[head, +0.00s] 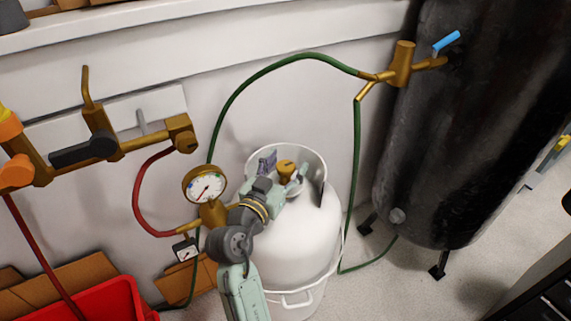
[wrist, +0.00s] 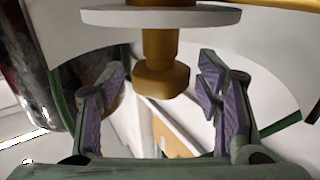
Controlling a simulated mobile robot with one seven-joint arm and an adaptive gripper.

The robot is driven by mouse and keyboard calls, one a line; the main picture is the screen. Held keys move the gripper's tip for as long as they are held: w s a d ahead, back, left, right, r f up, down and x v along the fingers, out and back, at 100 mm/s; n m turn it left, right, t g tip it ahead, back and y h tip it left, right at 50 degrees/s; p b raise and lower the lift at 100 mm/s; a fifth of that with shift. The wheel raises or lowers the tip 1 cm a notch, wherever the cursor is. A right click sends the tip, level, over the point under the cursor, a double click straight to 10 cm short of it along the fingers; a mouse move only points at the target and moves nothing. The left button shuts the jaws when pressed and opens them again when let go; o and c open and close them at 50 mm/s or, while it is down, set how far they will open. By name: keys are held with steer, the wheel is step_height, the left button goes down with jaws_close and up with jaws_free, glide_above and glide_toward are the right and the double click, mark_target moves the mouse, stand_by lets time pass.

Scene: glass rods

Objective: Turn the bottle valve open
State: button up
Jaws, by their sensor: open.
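The white gas bottle (head: 298,245) stands on the floor with a raised collar around its top. Its brass valve (head: 286,166) sits inside the collar. In the wrist view a brass fitting (wrist: 162,80) with a faceted end hangs below a pale grey disc (wrist: 150,16). My gripper (head: 283,176) reaches over the collar, with its fingers around the valve area. In the wrist view my gripper (wrist: 161,84) is open, one purple-padded finger on each side of the brass fitting, with gaps on both sides. I see no contact with it.
A brass gauge (head: 206,186) and a red hose (head: 142,195) are close to my arm on the left. A green hose (head: 268,66) arches behind the bottle to a brass fitting (head: 402,64) beside the dark tank (head: 465,130). A red bin (head: 105,300) is at lower left.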

steer(key=shift+c, duration=0.4)
steer(key=c, duration=1.1)
